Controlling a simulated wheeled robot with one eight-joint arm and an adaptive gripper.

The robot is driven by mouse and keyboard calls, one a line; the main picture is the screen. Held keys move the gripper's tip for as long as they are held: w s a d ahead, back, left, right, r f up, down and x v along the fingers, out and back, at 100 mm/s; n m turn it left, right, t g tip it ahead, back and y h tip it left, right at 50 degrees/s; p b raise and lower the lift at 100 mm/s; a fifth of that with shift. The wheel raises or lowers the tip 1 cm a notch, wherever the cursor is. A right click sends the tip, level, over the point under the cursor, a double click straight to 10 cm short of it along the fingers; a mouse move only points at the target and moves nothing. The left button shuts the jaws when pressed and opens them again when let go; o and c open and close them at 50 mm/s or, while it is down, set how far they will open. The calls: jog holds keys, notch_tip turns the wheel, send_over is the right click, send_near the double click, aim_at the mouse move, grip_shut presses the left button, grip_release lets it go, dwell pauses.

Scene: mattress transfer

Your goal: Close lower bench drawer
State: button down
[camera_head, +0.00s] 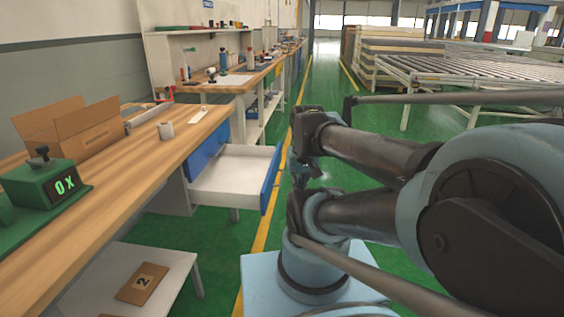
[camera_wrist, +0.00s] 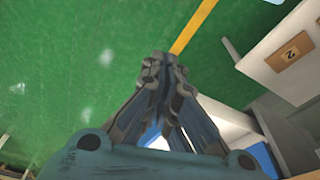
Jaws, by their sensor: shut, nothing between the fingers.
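The lower bench drawer (camera_head: 232,178) stands pulled out from the wooden workbench (camera_head: 130,180). Its inside is white and looks empty, and its blue front panel (camera_head: 271,180) faces the aisle. Above it a blue panel (camera_head: 208,150) sits flush under the bench top. My gripper (camera_head: 304,172) is just right of the drawer front, partly hidden by my own arm; I cannot tell whether it touches. In the wrist view my gripper (camera_wrist: 163,62) has its fingers together with nothing between them. White and blue parts (camera_wrist: 262,156) show behind the fingers there, partly covered.
A low white table (camera_head: 125,270) with a card marked 2 stands in front. A roller conveyor (camera_head: 450,70) is farther back.

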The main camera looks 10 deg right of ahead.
jog(key=w+d+r+m+g+y, duration=0.1)
jog(key=w+d+r+m+y, duration=0.15)
jog(key=w+m, duration=0.85)
jog(key=w+d+r+m+y, duration=0.1)
jog(key=w+d+m, duration=0.3)
jog(key=w, duration=1.4)
jog(key=w+d+f+m, duration=0.3)
jog(key=w+f+m, duration=0.1)
jog(key=w+m, duration=0.25)
jog(key=shift+y, duration=0.25)
jog(key=shift+w+a+f, duration=0.6)
jog(key=shift+a+f, duration=0.65)
jog(key=shift+f, duration=0.35)
jog(key=shift+w+a+f, duration=0.6)
jog(key=shift+a+f, duration=0.6)
jog(key=shift+f, duration=0.35)
jog(key=shift+w+a+f, duration=0.6)
jog(key=shift+a+f, duration=0.65)
jog(key=shift+f, duration=0.35)
